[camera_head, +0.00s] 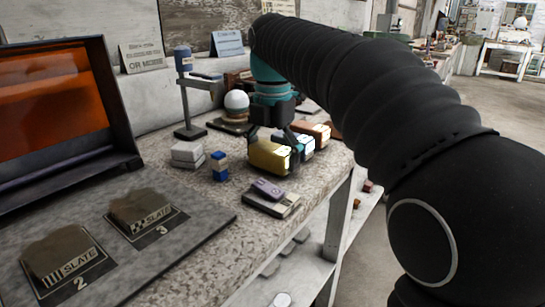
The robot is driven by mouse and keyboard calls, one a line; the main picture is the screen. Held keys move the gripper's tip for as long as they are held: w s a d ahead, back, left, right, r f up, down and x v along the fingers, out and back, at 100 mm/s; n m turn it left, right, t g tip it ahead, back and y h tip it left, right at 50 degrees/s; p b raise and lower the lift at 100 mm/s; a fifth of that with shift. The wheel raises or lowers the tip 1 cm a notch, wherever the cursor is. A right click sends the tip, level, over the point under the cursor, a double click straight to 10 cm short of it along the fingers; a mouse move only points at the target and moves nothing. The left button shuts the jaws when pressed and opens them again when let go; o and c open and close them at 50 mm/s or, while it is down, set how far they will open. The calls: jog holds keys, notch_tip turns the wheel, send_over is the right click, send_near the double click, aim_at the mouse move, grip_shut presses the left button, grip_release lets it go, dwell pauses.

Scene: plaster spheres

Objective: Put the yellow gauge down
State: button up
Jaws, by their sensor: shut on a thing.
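The yellow gauge (268,157) is a block with a pale end face, near the right edge of the stone-topped bench (228,232). My gripper (273,143) points down over it from behind, with its dark fingers shut on it. The fingertips are partly hidden. The gauge is at or just above the bench top; I cannot tell whether it touches. A white and blue block (303,148) and an orange-brown block (313,130) sit close on its right and behind.
A purple block (267,188) lies on a grey piece in front. A blue and white block (218,166) and pale blocks (187,153) stand left, near a stand (190,132). A white sphere (236,103) sits behind. Slate plates (145,214) lie front left; bare bench surrounds the purple block.

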aim_at(273, 146)
jog(key=shift+f, duration=0.1)
jog(key=o, duration=0.7)
jog(key=shift+r+p, duration=0.3)
jog(key=shift+r, duration=3.6)
jog(key=s+d+f+m, duration=0.1)
jog(key=d+m, duration=0.1)
jog(key=s+d+f+m+t, duration=0.1)
jog(key=s+m, duration=0.1)
jog(key=m, duration=0.1)
jog(key=s+d+f+m, duration=0.1)
jog(key=s+d+m, duration=0.1)
jog(key=m, duration=0.1)
jog(key=shift+s+d+t, duration=0.15)
jog(key=shift+d+t, duration=0.15)
jog(key=s+d+f+m+t, duration=0.1)
jog(key=s+d+f+m, duration=0.2)
jog(key=s+f+m, duration=0.2)
jog(key=s+d+f+m+t, duration=0.1)
jog(key=s+d+f+m, duration=0.2)
jog(key=s+f+m, duration=0.2)
jog(key=s+d+f+m+t, duration=0.2)
jog(key=s+f+m, duration=0.4)
jog(key=f+m, duration=0.3)
jog(key=shift+d+f+m, duration=0.25)
jog(key=shift+d+m, duration=0.15)
jog(key=shift+m, duration=0.3)
